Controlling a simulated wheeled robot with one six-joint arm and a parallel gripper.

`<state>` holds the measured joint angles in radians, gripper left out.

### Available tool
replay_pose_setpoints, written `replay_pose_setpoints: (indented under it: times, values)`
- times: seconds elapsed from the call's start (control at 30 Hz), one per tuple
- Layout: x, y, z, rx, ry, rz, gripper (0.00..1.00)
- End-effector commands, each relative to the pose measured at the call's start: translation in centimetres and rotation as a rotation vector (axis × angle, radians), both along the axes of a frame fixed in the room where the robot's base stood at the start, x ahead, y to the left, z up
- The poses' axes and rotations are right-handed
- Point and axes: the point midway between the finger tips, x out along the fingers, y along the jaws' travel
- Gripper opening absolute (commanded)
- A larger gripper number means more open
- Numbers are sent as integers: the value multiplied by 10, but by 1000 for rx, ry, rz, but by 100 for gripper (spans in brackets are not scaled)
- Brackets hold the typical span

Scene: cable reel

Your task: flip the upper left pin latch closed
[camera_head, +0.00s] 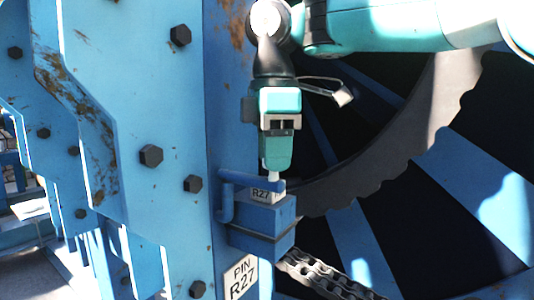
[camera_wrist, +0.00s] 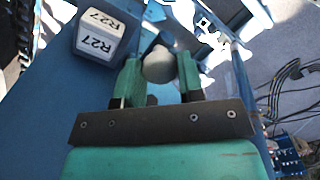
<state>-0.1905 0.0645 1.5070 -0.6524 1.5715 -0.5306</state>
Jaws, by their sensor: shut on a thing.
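The pin latch is a blue block (camera_head: 262,222) with an R27 label, fixed to the blue frame, with a bent blue handle (camera_head: 240,179) across its top. A PIN R27 plate (camera_head: 241,277) hangs below it. My gripper (camera_head: 274,178) points down at the handle's right end. In the wrist view my gripper (camera_wrist: 160,85) has its two green fingers on either side of a rounded grey handle end (camera_wrist: 158,64), shut on it. The labelled block also shows in the wrist view (camera_wrist: 92,50), left of the fingers. The fingertips' contact is partly hidden in the head view.
A blue bolted frame (camera_head: 130,120) with rust patches stands on the left. The large reel (camera_head: 420,140) with blue spokes and dark gaps fills the right. A chain (camera_head: 322,272) runs below the latch. Cables (camera_wrist: 290,88) lie at the right in the wrist view.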

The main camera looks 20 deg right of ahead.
Motion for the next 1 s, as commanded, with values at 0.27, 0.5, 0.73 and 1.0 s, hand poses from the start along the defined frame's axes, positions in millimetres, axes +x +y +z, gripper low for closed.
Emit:
replay_pose_setpoints:
  times: [0.27, 0.5, 0.73, 1.0]
  values:
    - [3, -3, 1, 3, -6, 40, 0]
    - [3, -4, 1, 2, -4, 42, 0]
    - [3, -4, 1, 1, -3, 41, 60]
    - [2, -3, 1, 1, -2, 41, 60]
